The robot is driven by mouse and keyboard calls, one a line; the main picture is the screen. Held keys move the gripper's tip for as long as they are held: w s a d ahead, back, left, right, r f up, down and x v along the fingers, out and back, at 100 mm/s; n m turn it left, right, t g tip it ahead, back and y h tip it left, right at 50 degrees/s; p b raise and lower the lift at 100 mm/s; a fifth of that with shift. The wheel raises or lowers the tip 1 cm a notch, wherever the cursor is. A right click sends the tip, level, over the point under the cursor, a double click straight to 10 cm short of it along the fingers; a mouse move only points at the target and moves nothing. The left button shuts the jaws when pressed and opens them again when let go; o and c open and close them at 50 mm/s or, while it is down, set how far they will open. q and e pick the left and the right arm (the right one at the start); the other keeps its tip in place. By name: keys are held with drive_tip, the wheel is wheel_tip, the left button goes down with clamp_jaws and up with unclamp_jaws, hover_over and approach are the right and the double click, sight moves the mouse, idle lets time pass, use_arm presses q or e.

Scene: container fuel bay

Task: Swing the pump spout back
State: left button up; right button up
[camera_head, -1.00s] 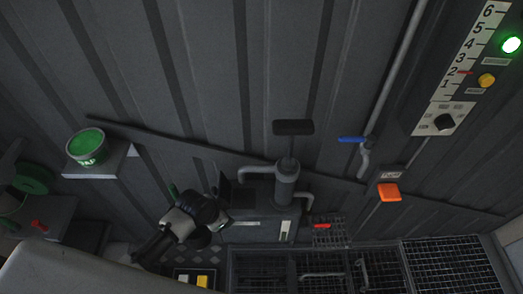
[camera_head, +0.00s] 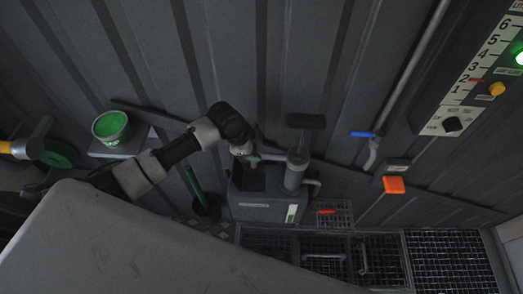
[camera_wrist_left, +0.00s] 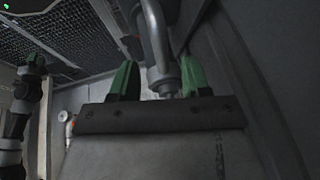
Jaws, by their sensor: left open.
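The grey pump (camera_head: 297,170), with a black bar handle (camera_head: 306,121) on top, stands against the wall beside a dark box (camera_head: 265,211). Its spout (camera_head: 272,157) points left above the box. My left gripper (camera_head: 252,158) is at the spout's outer end, reached from the left and partly hidden by its own wrist. In the left wrist view, the open green fingers (camera_wrist_left: 159,82) stand on either side of the bent spout pipe (camera_wrist_left: 156,40), with gaps visible.
A green-filled bucket (camera_head: 111,128) stands on a shelf at the left. A green stick (camera_head: 194,184) stands in a dark holder left of the box. A blue lever (camera_head: 362,134), orange block (camera_head: 394,185) and red handle (camera_head: 327,211) lie right of the pump. Grating (camera_head: 456,262) covers the lower right.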

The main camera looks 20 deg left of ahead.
sight(262, 155)
use_arm(q)
drive_tip(key=shift+x, duration=2.3)
clamp_jaws()
